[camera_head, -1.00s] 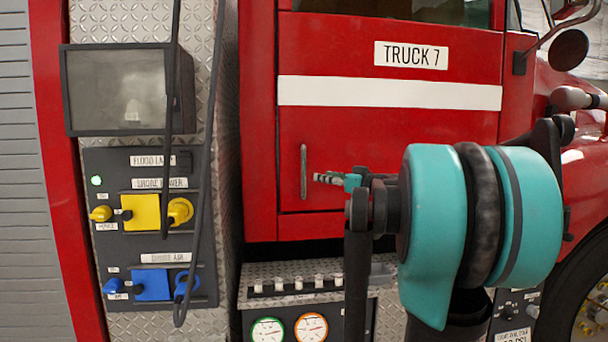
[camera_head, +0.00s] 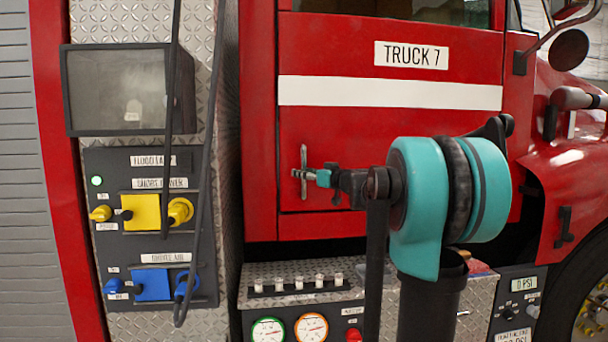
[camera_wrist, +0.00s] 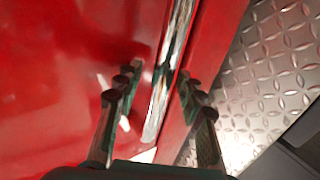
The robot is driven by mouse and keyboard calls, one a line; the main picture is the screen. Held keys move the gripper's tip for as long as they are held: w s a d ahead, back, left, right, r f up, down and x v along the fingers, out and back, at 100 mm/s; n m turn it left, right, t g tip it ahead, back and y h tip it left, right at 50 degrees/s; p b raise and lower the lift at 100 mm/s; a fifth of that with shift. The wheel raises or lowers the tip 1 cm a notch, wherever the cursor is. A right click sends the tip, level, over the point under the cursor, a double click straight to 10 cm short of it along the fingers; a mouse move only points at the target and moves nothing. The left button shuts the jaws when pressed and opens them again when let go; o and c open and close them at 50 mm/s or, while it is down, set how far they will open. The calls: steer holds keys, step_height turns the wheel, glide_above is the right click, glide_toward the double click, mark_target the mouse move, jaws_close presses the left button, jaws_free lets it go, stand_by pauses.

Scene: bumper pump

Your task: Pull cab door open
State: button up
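The red cab door (camera_head: 390,140) of the truck is closed, flush with its frame. Its upright silver handle (camera_head: 304,154) is near the door's left edge. My gripper (camera_head: 308,174) is at the middle of the handle, reaching in from the right. In the wrist view my gripper (camera_wrist: 158,82) is open, with one finger on each side of the handle (camera_wrist: 156,108). No contact with the handle can be made out there. In the head view the fingertips hide the handle's middle.
Left of the door is a control panel (camera_head: 105,245) with yellow and blue plugs and hanging black cables (camera_head: 208,150). Below the door is a diamond-plate panel (camera_head: 262,274) with gauges. A mirror (camera_head: 568,49) sticks out at upper right.

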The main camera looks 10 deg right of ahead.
jaws_close()
steer(key=shift+s, duration=0.1)
